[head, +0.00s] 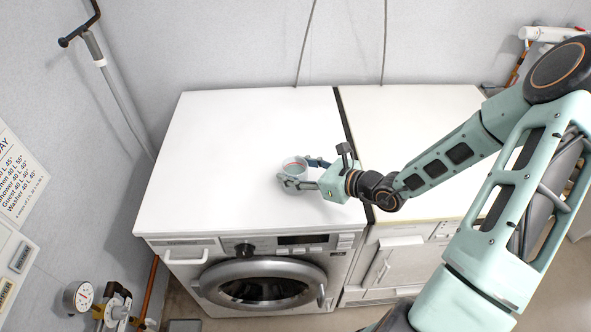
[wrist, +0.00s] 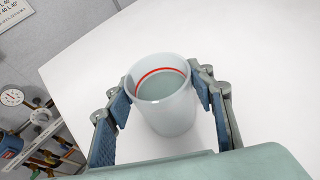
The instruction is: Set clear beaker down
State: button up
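The clear beaker (head: 295,166) is a small, see-through cup with a red line inside its rim. It is over the white top of the left machine, right of that top's middle. In the wrist view the beaker (wrist: 165,108) is upright between the two finger pads. My gripper (head: 304,172) reaches in from the right with a finger on each side of it.
The white top is bare around the beaker. A dark gap (head: 345,120) separates it from the second cream top (head: 400,115) on the right. The washing machine door (head: 262,284) is below the front edge. A gauge with pipes (head: 78,297) is at the lower left.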

jog(key=o, duration=0.3)
jog(key=shift+r, duration=0.15)
jog(key=shift+r+p, duration=0.25)
jog(key=shift+p, duration=0.1)
jog(key=v, duration=1.2)
jog(key=shift+f, duration=0.15)
